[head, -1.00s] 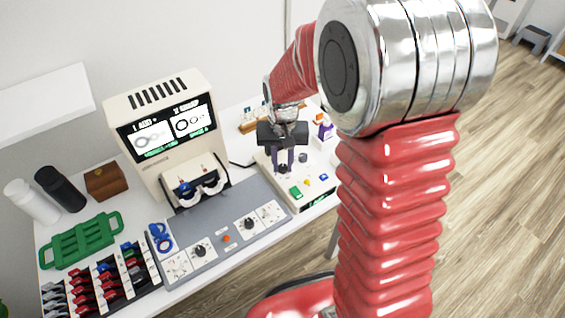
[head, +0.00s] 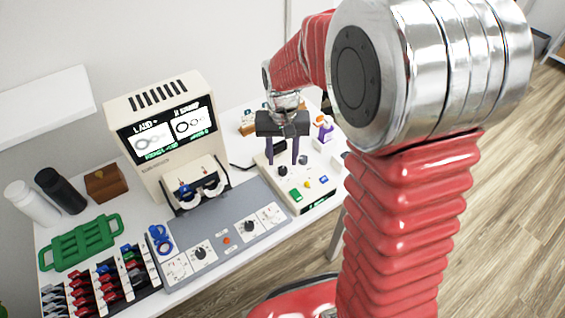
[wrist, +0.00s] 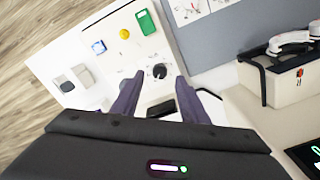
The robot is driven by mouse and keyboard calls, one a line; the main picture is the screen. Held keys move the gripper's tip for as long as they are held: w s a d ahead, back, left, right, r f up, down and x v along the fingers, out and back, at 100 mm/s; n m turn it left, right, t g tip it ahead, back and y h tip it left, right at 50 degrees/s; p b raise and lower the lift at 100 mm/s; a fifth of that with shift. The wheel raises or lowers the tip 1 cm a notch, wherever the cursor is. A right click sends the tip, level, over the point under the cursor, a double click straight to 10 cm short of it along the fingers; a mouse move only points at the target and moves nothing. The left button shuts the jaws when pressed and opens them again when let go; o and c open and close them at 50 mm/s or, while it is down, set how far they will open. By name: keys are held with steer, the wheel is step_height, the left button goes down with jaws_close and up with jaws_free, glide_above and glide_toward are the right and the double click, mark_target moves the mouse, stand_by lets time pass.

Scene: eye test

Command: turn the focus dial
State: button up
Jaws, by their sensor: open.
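A black dial (head: 283,171) stands on top of the white control box (head: 325,185). I cannot read a label that marks it as the focus dial. It also shows in the wrist view (wrist: 159,71), between and just past the fingertips. My gripper (head: 282,161) points down above this dial, its dark purple fingers spread apart with nothing between them. In the wrist view my gripper (wrist: 158,82) shows a finger on either side of the dial, and I see no contact. Two more black dials, a left one (head: 200,253) and a right one (head: 249,226), sit on the grey panel (head: 215,212).
The white box also carries a green block (head: 295,195), a yellow knob (head: 307,185) and a blue block (head: 323,179). A cream machine with a screen (head: 160,130) stands behind the grey panel. A purple object (head: 325,133) stands behind the box.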

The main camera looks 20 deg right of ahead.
mark_target(282, 168)
step_height(282, 168, up, 10)
steer(key=shift+f, duration=0.15)
stand_by(0.7)
steer(key=s+r+n+t, duration=0.1)
steer(key=s+r+t, duration=0.1)
steer(key=s, duration=0.7)
steer(key=s+r+n+t, duration=0.2)
steer(key=s+r+t, duration=0.1)
steer(key=s, duration=0.7)
steer(key=shift+d+r+t, duration=0.15)
steer(key=shift+r+t, duration=0.15)
steer(key=shift+r, duration=0.35)
stand_by(1.2)
